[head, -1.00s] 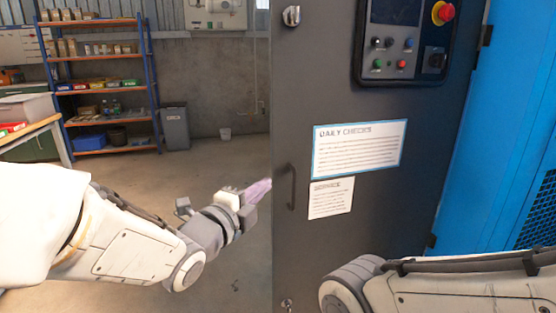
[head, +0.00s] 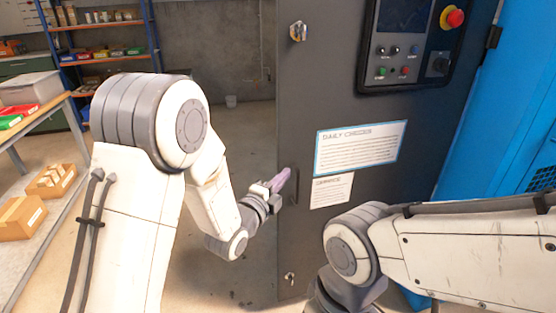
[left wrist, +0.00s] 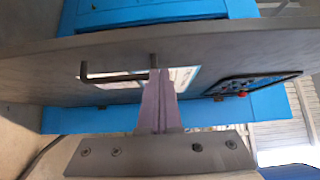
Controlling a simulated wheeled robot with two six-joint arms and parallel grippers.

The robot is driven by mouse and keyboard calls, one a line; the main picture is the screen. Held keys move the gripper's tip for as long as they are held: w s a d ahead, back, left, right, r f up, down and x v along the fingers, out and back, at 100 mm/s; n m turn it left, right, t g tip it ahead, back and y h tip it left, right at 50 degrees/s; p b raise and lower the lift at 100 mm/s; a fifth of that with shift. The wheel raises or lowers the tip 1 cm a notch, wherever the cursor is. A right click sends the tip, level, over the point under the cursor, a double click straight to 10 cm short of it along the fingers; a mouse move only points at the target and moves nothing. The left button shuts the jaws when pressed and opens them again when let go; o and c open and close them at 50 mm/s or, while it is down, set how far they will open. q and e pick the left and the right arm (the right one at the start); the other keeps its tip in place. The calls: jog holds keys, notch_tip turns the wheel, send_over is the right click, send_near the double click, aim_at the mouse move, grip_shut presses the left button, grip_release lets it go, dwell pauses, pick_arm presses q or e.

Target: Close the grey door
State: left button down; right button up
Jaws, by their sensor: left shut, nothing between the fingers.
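The grey door (head: 395,210) stands open on the right of the head view, hinged along its right edge beside the blue cabinet (head: 510,110). It carries a control panel, two paper notices and a dark bar handle (head: 293,186) near its left edge. My left gripper (head: 281,180) is shut and empty, its purple fingers close to the handle. In the left wrist view the fingers (left wrist: 157,100) point at the door (left wrist: 50,75), with the handle (left wrist: 115,77) just left of their tips. I cannot tell whether they touch. My right gripper is out of view.
My right arm reaches across in front of the door's lower right. A table (head: 50,215) with cardboard boxes and a bin stands at the left. Shelving (head: 100,55) is at the back.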

aim_at(284, 163)
pick_arm(q)
jog(key=shift+w+a+p, duration=0.2)
jog(key=shift+w+a, duration=0.2)
jog(key=shift+w, duration=0.4)
jog(key=shift+w+a+p, duration=0.2)
jog(key=shift+w+a, duration=0.15)
jog(key=shift+w, duration=0.45)
jog(key=shift+w+a, duration=0.1)
